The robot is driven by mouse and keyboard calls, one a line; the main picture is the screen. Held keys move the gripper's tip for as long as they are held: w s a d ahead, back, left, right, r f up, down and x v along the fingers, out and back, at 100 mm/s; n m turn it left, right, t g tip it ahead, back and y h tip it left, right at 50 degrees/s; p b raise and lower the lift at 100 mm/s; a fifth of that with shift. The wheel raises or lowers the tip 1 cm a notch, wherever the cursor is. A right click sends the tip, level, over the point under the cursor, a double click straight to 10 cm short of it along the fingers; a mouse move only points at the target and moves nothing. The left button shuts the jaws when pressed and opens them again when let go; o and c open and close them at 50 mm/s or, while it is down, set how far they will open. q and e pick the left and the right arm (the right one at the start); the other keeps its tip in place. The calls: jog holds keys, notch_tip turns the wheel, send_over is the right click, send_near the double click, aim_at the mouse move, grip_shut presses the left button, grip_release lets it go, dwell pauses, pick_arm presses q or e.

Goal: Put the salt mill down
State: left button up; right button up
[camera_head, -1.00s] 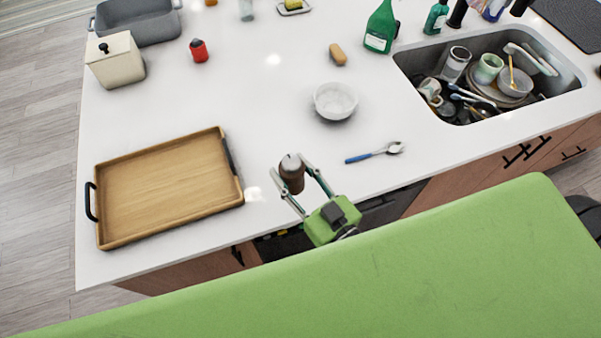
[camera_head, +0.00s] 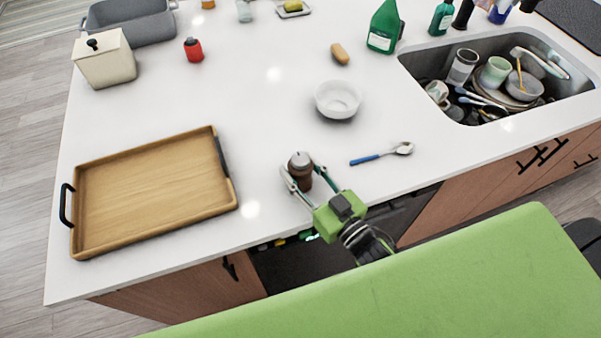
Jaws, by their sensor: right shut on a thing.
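The salt mill (camera_head: 300,168) is dark brown with a pale grey top and is held upright. My right gripper (camera_head: 304,179) is shut on it near the front edge of the white counter (camera_head: 270,130). I cannot tell whether the mill's base touches the counter. My left gripper is not in view.
A wooden tray (camera_head: 150,190) with black handles lies to the left of the mill. A white bowl (camera_head: 337,99) stands behind it, and a blue-handled spoon (camera_head: 382,154) lies to its right. A sink (camera_head: 430,66) full of dishes is at the back right. Bare counter surrounds the mill.

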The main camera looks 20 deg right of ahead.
jog(key=o, duration=1.2)
jog(key=shift+o, duration=0.2)
